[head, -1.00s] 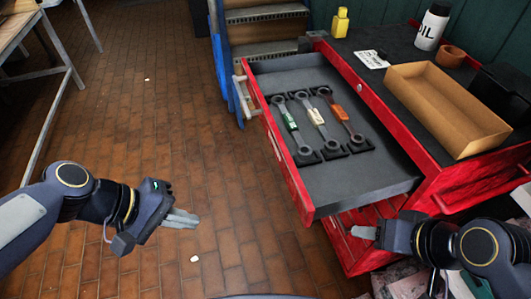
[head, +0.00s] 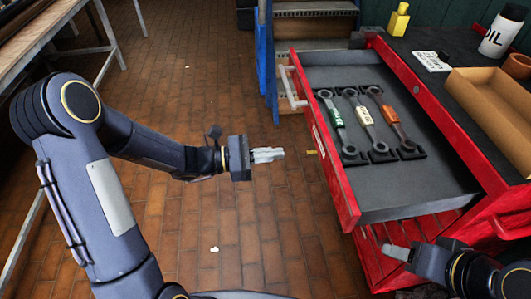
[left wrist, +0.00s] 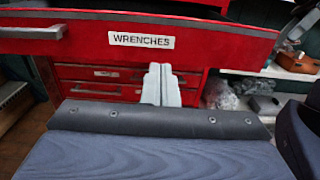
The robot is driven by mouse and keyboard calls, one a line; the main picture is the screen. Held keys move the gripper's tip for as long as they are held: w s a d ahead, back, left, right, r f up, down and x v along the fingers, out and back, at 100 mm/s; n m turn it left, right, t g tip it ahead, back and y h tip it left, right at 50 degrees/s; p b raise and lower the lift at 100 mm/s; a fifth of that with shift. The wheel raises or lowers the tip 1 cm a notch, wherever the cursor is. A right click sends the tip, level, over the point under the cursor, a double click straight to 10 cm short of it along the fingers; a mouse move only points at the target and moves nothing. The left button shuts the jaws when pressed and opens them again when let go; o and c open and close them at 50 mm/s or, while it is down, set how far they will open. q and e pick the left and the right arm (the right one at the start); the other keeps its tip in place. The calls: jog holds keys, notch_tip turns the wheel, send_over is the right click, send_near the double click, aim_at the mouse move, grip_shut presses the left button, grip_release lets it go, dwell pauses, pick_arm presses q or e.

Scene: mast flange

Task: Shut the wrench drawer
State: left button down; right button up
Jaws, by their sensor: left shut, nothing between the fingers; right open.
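The wrench drawer (head: 340,165) is pulled out of the red tool cabinet, and its grey tray (head: 405,190) is open to view. Three wrenches lie in it in dark holders, with a green (head: 337,118), a white (head: 364,116) and an orange (head: 391,114) grip. In the left wrist view the drawer front carries a "WRENCHES" label (left wrist: 141,40). The drawer's light bar handle (head: 291,88) runs along its front. My left gripper (head: 282,154) is shut and empty, left of the drawer front and apart from it. My right gripper (head: 386,248) is open below the drawer's near corner.
On the cabinet top stand a tan open box (head: 490,105), a white oil bottle (head: 499,35), a yellow bottle (head: 399,19) and a white card (head: 431,61). Blue steps (head: 266,60) stand behind the drawer. A workbench (head: 60,45) is at upper left.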

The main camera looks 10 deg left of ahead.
aim_at(322, 149)
pick_arm(q)
jog(key=x, duration=0.9)
jog(key=shift+d, duration=0.2)
pick_arm(e)
jog(key=shift+r, duration=0.2)
